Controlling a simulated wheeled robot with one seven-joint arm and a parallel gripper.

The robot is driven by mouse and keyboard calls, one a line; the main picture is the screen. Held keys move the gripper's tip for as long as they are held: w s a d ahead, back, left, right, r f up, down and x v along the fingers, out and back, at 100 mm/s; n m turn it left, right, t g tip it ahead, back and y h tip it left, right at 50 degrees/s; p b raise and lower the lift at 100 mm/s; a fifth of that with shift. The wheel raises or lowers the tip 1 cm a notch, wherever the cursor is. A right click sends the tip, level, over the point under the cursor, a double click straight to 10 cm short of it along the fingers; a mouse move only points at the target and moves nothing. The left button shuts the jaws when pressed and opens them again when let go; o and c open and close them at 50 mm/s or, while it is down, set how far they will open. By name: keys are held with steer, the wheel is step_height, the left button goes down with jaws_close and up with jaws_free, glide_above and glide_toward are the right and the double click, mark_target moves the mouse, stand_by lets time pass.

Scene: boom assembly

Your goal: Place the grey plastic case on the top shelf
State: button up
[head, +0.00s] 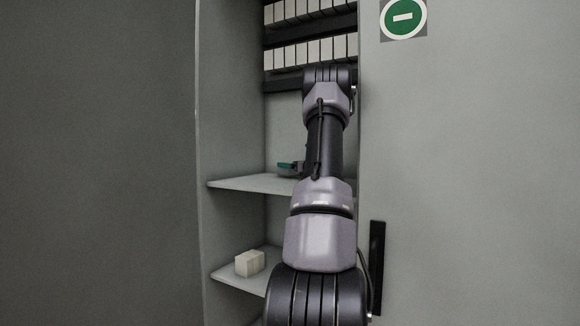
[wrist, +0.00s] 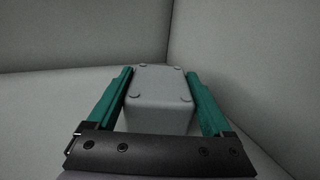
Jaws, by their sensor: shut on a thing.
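The grey plastic case (wrist: 160,112) is a small light-grey box with rounded corners and a screw at each corner of its face. In the wrist view it sits between the two teal fingers of my gripper (wrist: 160,76), which is shut on it. In the head view my gripper (head: 288,166) shows as a bit of teal just above the top shelf (head: 245,183), inside the cabinet. There the case cannot be made out, and my arm covers much of the shelf's right part. Whether the case touches the shelf I cannot tell.
A white block (head: 249,263) stands on the lower shelf (head: 232,277). Rows of white modules (head: 310,50) on dark rails are above the top shelf. The cabinet's left wall (head: 228,100) and the right panel with a black handle (head: 376,268) flank the opening. The shelf's left part looks clear.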

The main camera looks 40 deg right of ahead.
steer(key=shift+a+f, duration=0.1)
steer(key=shift+f, duration=0.9)
steer(key=shift+s+f, duration=0.1)
steer(key=o, duration=1.5)
step_height(320, 180, up, 12)
steer(key=shift+r, duration=0.25)
